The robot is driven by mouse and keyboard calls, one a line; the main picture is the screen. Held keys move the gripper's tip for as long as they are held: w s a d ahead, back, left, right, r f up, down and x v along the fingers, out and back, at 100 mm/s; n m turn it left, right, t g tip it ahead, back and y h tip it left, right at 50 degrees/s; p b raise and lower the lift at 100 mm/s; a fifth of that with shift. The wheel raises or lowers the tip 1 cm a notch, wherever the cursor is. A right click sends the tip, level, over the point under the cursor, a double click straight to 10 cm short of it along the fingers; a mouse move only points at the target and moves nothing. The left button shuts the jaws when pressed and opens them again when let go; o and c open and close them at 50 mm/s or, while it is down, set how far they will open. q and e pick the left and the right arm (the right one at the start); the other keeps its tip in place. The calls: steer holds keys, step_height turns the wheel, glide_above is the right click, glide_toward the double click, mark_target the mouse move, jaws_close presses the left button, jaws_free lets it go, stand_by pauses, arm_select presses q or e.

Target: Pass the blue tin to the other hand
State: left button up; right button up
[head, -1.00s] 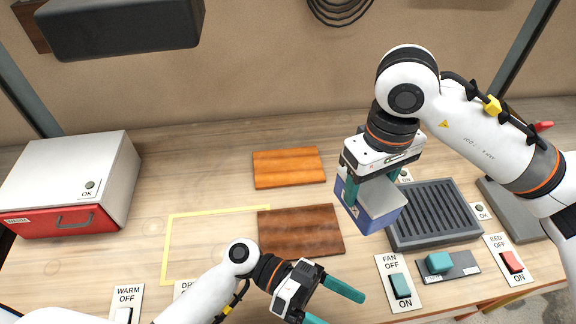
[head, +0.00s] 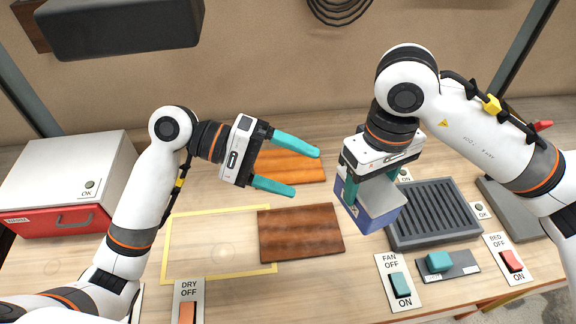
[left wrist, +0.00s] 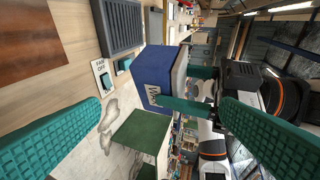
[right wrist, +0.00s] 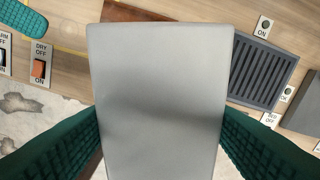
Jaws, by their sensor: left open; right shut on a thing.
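The blue tin (head: 368,218) is a box with blue sides and a plain grey face. My right gripper (head: 370,192) is shut on it and holds it above the bench, beside the dark ribbed tray. In the right wrist view the tin's grey face (right wrist: 160,95) fills the middle between the two teal fingers. My left gripper (head: 308,170) is open and empty, to the left of the tin, its teal fingers pointing right toward it with a gap between. In the left wrist view the tin (left wrist: 163,75) appears ahead between the open fingers.
A dark ribbed tray (head: 432,212) lies right of the tin. Two wooden boards, an orange one (head: 300,166) and a dark brown one (head: 300,234), lie below the grippers. Labelled switches line the front edge. A white and red box (head: 70,180) stands at left.

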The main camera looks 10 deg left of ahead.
arm_select(q)
steer(key=x, duration=1.2)
steer(key=shift+c, duration=0.5)
steer(key=c, duration=0.6)
steer(key=shift+c, duration=1.2)
arm_select(e)
steer(key=o, duration=0.8)
arm_select(q)
steer(key=shift+r, duration=0.1)
steer(key=c, duration=0.5)
arm_select(e)
steer(key=o, duration=0.5)
arm_select(q)
steer(key=shift+o, duration=0.2)
